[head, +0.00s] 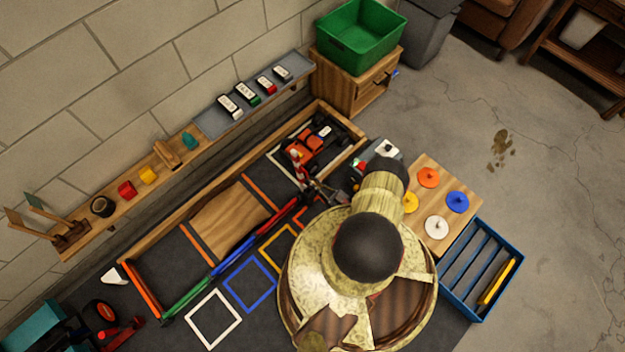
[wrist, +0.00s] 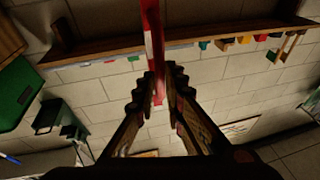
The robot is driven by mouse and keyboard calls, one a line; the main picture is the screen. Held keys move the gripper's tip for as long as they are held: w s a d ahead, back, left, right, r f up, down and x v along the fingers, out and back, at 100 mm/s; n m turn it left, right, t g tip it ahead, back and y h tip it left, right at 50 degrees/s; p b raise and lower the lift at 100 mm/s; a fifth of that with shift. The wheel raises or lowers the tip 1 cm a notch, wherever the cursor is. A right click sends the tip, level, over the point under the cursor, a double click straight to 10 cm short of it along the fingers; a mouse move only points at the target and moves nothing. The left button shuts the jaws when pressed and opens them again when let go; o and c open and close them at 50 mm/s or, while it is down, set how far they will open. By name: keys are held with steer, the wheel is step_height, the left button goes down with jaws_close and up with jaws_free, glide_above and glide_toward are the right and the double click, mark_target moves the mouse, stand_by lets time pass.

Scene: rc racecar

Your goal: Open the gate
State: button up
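A red-and-white bar (head: 297,165) stands at the corner of the walled track, near the end of the red rail; I take it for the gate. In the wrist view the same bar (wrist: 153,40) runs upright between my fingers. My gripper (wrist: 162,80) has its ridged fingers close on both sides of it and appears shut on it. In the head view my gripper (head: 313,188) is at the bar's right side, partly hidden by my own arm. The bar's base is hidden.
An orange car (head: 305,145) sits behind the bar in the wooden-walled track. Red, blue and green rails (head: 187,297) line the front. A wooden board with coloured discs (head: 432,172) and a blue rack (head: 505,247) stand right of my arm. A wall shelf (head: 215,122) runs behind.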

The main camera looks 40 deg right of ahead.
steer(key=o, duration=0.4)
steer(key=shift+r, duration=0.15)
steer(key=shift+r, duration=4.85)
